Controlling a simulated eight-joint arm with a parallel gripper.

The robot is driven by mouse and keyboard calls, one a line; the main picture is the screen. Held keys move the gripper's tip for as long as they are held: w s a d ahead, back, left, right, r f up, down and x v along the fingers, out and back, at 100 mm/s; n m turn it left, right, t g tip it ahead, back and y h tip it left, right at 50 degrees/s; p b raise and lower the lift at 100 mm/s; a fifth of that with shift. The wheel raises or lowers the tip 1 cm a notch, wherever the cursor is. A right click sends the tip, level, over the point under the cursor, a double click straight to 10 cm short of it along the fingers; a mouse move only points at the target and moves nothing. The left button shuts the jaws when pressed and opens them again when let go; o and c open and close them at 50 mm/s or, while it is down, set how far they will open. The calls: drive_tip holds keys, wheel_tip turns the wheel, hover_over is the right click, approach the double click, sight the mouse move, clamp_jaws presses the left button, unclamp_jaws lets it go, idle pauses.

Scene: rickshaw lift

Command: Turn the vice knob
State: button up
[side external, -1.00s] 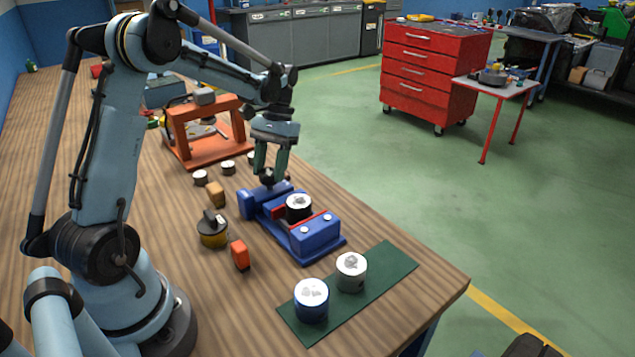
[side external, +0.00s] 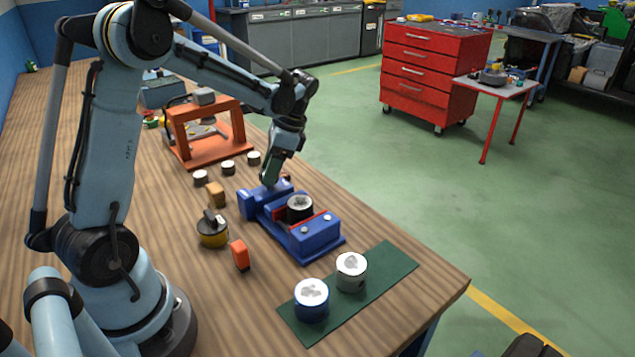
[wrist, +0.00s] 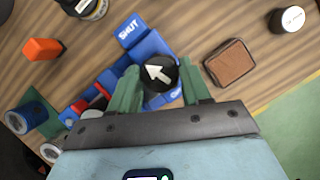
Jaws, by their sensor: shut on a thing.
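The blue vice (side external: 318,240) lies on the wooden bench, with red jaw pads and a dark round can (side external: 299,208) between its jaws. The black knob (wrist: 158,76) at the vice's end carries a white arrow, pointing to the upper left in the wrist view. A "SHUT" label (wrist: 129,29) is on one side; another label at the lower right is partly covered. My gripper (side external: 270,181) reaches down to that end of the vice. In the wrist view its green fingers (wrist: 159,74) are shut on the knob, one on each side.
An orange press frame (side external: 207,135) stands behind the vice. Several small white-topped pieces, a yellow-black container (side external: 212,231) and an orange block (side external: 240,255) stand nearby. A green mat (side external: 377,274) with two cans lies in front. The bench's right edge is close.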

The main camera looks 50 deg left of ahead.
drive_tip(key=shift+m+t+y, duration=0.4)
drive_tip(key=shift+m+y, duration=0.1)
drive_tip(key=shift+m, duration=1)
drive_tip(key=o, duration=1.1)
drive_tip(key=shift+c, duration=0.2)
drive_tip(key=shift+d+r, duration=0.1)
drive_tip(key=v, duration=1.2)
drive_tip(key=shift+s, duration=0.1)
